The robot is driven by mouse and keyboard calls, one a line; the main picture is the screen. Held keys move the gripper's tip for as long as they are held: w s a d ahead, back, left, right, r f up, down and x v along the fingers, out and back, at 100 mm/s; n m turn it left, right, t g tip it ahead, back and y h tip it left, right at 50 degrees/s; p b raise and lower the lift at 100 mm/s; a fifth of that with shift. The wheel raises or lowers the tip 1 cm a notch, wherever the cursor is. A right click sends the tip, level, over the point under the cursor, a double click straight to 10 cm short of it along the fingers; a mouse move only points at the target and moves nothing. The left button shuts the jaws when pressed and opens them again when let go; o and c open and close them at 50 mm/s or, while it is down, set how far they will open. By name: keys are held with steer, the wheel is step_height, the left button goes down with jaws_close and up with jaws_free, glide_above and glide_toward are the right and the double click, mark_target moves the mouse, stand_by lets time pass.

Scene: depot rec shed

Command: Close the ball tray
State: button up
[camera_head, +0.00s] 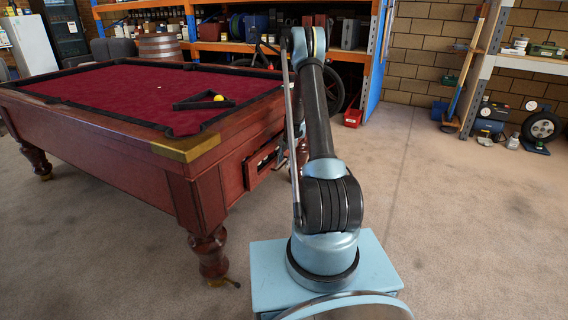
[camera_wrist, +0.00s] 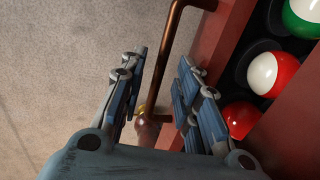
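The ball tray (camera_head: 262,168) is in the end of the red-brown pool table (camera_head: 130,123), left of my arm in the head view. In the wrist view, its red wooden wall (camera_wrist: 226,38) runs along the right, and several balls (camera_wrist: 262,72) sit in dark cups behind it. A copper-coloured bar handle (camera_wrist: 172,58) stands out from the tray. My gripper (camera_wrist: 160,90) is open, with the bar passing between its blue-grey fingers, apart from both as far as I can tell. In the head view the gripper is mostly hidden by my arm.
A black triangle rack (camera_head: 203,104) and a yellow ball (camera_head: 219,98) lie on the red cloth. A turned table leg (camera_head: 210,255) stands near my base. Orange shelving (camera_head: 232,47) lines the back. Open floor lies to the right.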

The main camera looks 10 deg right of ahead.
jaws_close()
steer(key=shift+a, duration=0.1)
steer(key=shift+w+a, duration=0.65)
steer(key=shift+a, duration=0.2)
steer(key=shift+w+a, duration=0.6)
steer(key=shift+a, duration=0.2)
jaws_free()
step_height(320, 180, up, 12)
steer(key=s+d, duration=0.1)
steer(key=d, duration=0.1)
steer(key=shift+s+f, duration=0.15)
